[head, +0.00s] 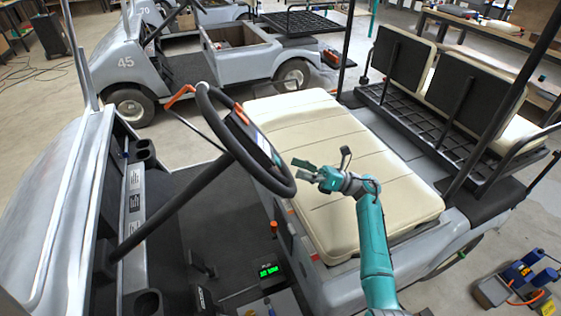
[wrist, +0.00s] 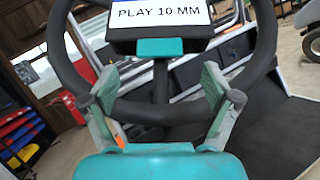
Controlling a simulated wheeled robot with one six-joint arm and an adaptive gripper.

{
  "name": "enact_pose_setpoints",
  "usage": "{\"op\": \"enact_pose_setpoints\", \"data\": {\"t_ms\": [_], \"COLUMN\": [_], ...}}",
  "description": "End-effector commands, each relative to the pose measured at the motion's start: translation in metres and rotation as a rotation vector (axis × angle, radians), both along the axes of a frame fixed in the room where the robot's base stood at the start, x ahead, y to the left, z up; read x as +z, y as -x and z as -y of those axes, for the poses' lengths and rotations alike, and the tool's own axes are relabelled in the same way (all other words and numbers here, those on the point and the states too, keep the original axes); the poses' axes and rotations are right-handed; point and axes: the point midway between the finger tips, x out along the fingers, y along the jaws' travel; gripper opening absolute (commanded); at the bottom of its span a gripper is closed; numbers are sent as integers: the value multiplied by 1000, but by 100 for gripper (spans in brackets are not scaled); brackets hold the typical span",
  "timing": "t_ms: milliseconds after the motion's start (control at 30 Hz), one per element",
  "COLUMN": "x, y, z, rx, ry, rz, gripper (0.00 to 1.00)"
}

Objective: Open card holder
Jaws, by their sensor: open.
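The card holder (wrist: 118,42) is a dark box at the steering wheel, at the top of the wrist view. The steering wheel (head: 203,101) hides much of the holder in the head view. My gripper (head: 302,169) is beside the wheel's right rim, above the cream seat. In the wrist view my gripper (wrist: 160,84) is open and empty, its fingers spread below the tab. I cannot tell if they touch the rim.
The cream seat (head: 330,150) lies under my arm. A rear bench (head: 465,85) is behind the seat. Another grey cart (head: 135,60) stands beyond. Blue equipment (head: 525,270) is on the floor at the right.

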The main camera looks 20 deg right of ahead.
Motion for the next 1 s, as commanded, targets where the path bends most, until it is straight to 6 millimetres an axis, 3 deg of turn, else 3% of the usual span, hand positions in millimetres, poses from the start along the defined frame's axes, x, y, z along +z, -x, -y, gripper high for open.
{"op": "enact_pose_setpoints", "data": {"t_ms": [300, 733, 767, 1000], "x": [16, 19, 19, 19], "y": [-19, -23, -23, -23], "z": [-39, -47, -47, -47], "rx": [1, 0, 0, 0], "ry": [0, 0, 0, 0], "rz": [-2, -1, -1, -1], "gripper": [88, 88, 85, 25]}}
